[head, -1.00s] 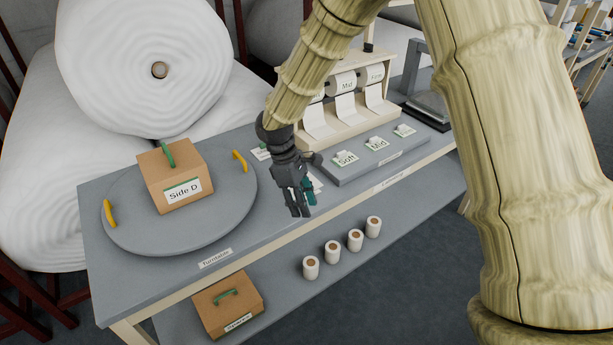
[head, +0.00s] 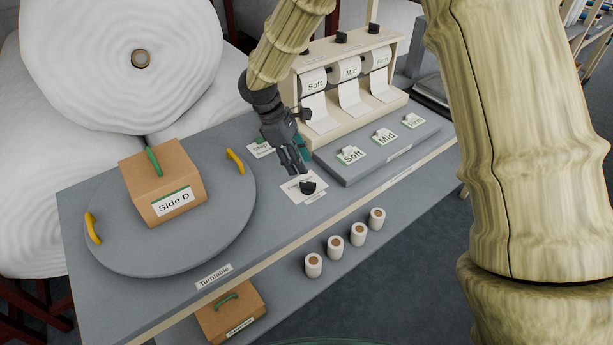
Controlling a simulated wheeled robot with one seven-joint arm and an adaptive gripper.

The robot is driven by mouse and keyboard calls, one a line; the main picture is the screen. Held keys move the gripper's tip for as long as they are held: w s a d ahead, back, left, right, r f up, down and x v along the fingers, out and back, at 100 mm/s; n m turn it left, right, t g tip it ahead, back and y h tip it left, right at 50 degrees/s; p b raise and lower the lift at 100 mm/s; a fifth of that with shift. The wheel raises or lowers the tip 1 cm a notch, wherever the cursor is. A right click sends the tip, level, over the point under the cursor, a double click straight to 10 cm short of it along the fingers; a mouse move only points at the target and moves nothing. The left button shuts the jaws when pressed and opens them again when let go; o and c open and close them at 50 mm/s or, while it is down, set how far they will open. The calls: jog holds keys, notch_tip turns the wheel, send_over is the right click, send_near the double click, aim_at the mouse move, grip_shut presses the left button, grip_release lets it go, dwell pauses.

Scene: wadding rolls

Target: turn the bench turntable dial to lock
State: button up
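The dial (head: 307,187) is a small black knob on a white plate (head: 297,196) on the bench top, right of the turntable. The lettering on the plate is too small to read. The round grey turntable (head: 215,220) has two yellow handles and carries a cardboard box (head: 161,180) labelled "Side D". My gripper (head: 293,168) points down just behind and above the dial, apart from it. Its dark and teal fingers overlap in this view, so I cannot tell how far apart they are. I see nothing held in it.
A cream rack (head: 350,118) with Soft, Mid and Firm rolls stands behind a grey sample tray (head: 373,163). A white card (head: 259,149) lies left of my gripper. Several small rolls (head: 336,247) and another box (head: 231,312) sit on the lower shelf. Bench room in front of the dial is clear.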

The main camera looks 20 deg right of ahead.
aim_at(310, 182)
jog(key=p+x, duration=0.1)
jog(key=x, duration=0.6)
jog(key=shift+d+f, duration=0.1)
jog(key=shift+f, duration=0.1)
jog(key=shift+c, duration=0.5)
grip_shut()
